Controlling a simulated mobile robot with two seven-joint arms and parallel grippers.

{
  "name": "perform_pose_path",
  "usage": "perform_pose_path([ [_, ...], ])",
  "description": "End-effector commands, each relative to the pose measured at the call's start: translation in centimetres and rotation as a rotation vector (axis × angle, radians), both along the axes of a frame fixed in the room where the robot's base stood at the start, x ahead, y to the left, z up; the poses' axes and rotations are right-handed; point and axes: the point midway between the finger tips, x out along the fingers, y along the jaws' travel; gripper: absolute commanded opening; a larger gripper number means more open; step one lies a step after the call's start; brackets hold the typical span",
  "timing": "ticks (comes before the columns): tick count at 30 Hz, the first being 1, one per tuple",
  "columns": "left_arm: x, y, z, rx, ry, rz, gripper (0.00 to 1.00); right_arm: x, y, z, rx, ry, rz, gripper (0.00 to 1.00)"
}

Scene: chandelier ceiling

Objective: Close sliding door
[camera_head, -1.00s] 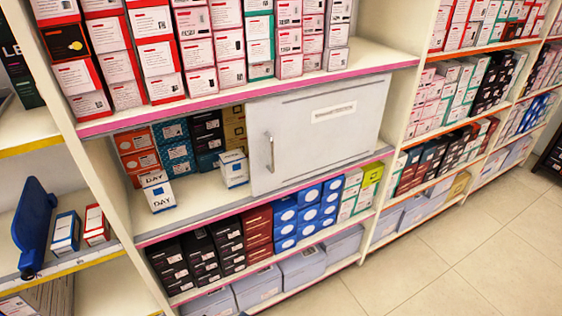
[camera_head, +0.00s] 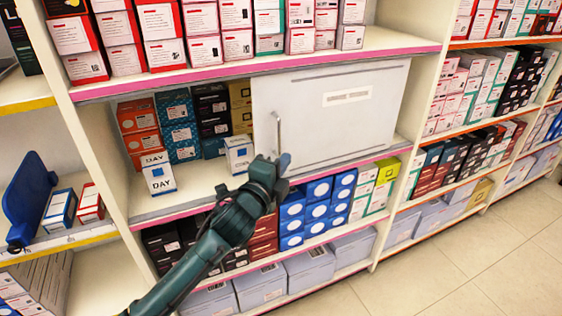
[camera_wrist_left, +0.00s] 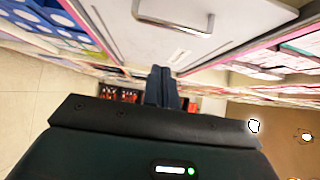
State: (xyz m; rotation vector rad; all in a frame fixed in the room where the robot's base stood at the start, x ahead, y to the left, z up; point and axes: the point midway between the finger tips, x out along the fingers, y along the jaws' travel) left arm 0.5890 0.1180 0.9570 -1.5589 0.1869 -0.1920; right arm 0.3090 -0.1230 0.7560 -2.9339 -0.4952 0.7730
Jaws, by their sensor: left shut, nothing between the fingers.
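The white sliding door (camera_head: 352,118) covers the right part of a shelf compartment; the left part is open. Its vertical metal handle (camera_head: 279,134) is near the door's left edge. My left gripper (camera_head: 284,162) is shut and empty, just in front of the handle's lower end; I cannot tell whether it touches. In the left wrist view the gripper's fingers (camera_wrist_left: 161,84) are together, and the handle (camera_wrist_left: 173,17) shows beyond them against the door (camera_wrist_left: 128,38). My right gripper is not in view.
In the open part stand orange boxes (camera_head: 138,127), blue boxes (camera_head: 178,125) and small white boxes (camera_head: 159,179). A pink-edged shelf (camera_head: 270,64) runs above the door. Floor (camera_head: 470,250) at right is clear.

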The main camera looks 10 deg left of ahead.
Motion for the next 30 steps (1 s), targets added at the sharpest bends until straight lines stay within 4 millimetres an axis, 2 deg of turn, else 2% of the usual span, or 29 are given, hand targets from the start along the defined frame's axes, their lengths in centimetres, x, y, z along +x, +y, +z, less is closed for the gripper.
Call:
perform_pose_path([
  [9,6.1,-1.6,0.1,-0.006,0.002,-0.001,0.0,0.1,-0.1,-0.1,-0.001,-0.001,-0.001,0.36],
  [14,8.8,-2.3,0.1,-0.006,0.001,-0.001,0.0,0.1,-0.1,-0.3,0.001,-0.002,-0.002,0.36],
  [16,7.9,-0.7,0.1,-0.001,0.003,0.001,0.0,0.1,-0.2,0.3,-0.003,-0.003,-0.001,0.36],
  [21,7.0,0.9,0.0,-0.003,0.004,-0.001,0.0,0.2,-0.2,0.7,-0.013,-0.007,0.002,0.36],
  [30,6.7,1.5,0.0,-0.006,0.002,-0.001,0.0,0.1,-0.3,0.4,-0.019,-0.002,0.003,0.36],
])
